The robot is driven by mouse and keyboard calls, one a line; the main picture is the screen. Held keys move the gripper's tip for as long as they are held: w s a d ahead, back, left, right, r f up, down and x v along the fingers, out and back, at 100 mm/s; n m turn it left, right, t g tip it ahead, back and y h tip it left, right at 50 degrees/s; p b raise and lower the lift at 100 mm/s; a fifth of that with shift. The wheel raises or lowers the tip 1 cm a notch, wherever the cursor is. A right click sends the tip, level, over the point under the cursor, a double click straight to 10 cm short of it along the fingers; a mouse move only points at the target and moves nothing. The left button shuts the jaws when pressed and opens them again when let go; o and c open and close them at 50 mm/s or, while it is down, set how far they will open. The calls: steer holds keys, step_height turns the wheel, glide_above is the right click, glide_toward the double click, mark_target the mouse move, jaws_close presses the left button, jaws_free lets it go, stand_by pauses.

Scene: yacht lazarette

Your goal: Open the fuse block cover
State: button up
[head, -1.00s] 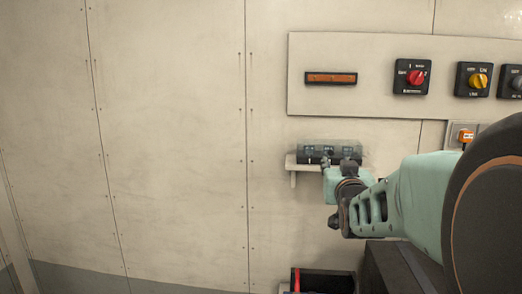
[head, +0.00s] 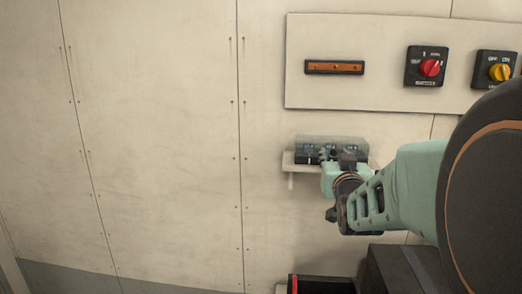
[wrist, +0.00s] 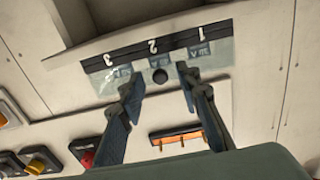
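The fuse block (head: 308,155) sits on a small pale shelf on the wall. Its clear cover (head: 350,144) looks closed over the dark block. In the wrist view, which is turned over, the block (wrist: 110,55) shows the numbers 1, 2 and 3, and a round dark knob (wrist: 160,76) stands at the middle of the clear cover (wrist: 219,61). My gripper (wrist: 158,78) is open, with one finger on each side of the knob and a visible gap to it. In the head view my gripper (head: 328,158) is in front of the block and partly hides it.
Above is a wall panel (head: 380,90) with an orange strip (head: 334,67), a red rotary switch (head: 430,67) and a yellow one (head: 499,72). A dark box (head: 395,268) and a dark open bin (head: 325,285) stand below. The wall at left is bare.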

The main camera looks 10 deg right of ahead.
jaws_close()
steer(key=shift+r, duration=0.15)
stand_by(0.4)
